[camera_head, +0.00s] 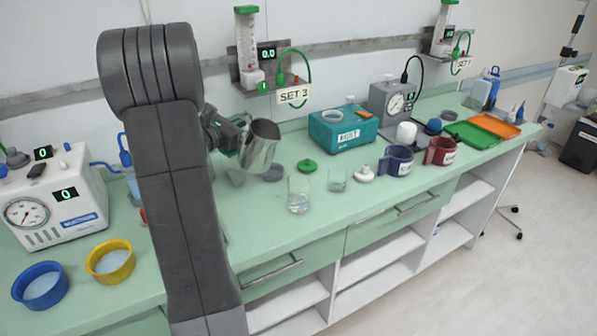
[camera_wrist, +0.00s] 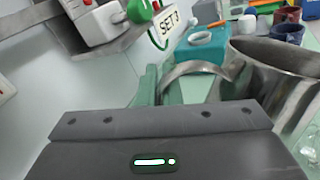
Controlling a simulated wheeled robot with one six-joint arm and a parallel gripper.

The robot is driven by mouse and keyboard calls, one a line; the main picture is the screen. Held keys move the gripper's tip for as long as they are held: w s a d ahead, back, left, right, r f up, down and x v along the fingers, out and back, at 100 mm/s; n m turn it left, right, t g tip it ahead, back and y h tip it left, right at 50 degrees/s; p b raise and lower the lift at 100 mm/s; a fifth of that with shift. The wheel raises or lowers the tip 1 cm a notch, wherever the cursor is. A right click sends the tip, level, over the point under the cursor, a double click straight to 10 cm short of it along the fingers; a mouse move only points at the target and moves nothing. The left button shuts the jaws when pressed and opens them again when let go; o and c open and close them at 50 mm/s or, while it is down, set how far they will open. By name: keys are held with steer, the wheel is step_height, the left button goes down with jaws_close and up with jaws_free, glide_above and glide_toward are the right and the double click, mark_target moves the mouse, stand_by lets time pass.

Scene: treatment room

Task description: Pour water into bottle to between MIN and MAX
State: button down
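A shiny metal jug (camera_head: 261,146) is held above the green counter, tilted with its mouth up and toward the right. My gripper (camera_head: 238,135) is at the jug's left side and appears shut on its handle. In the wrist view the curved handle (camera_wrist: 196,68) and the jug body (camera_wrist: 272,75) show close in front of the gripper. A clear bottle (camera_head: 298,195) stands open on the counter, below and right of the jug. Some clear liquid seems to be low in it. Its MIN and MAX marks are too small to read. No stream of water shows.
A green lid (camera_head: 307,166), a small clear cup (camera_head: 337,182) and a white cap (camera_head: 363,173) are near the bottle. Blue (camera_head: 396,162) and red mugs (camera_head: 440,151) stand farther right. A teal box (camera_head: 343,128) is behind. The counter's front edge (camera_head: 330,225) is close to the bottle.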

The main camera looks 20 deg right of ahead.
steer(key=shift+w+a+r+n+p, duration=0.3)
steer(key=shift+w+r+n+p, duration=0.2)
steer(key=shift+n+p, duration=0.35)
steer(key=shift+w+a+r+n+p, duration=0.3)
steer(key=shift+w+r+n+p, duration=0.25)
steer(key=shift+p, duration=0.55)
steer(key=shift+w+a+r+n+p, duration=0.35)
steer(key=shift+r+n+p, duration=0.3)
steer(key=shift+n+p, duration=0.25)
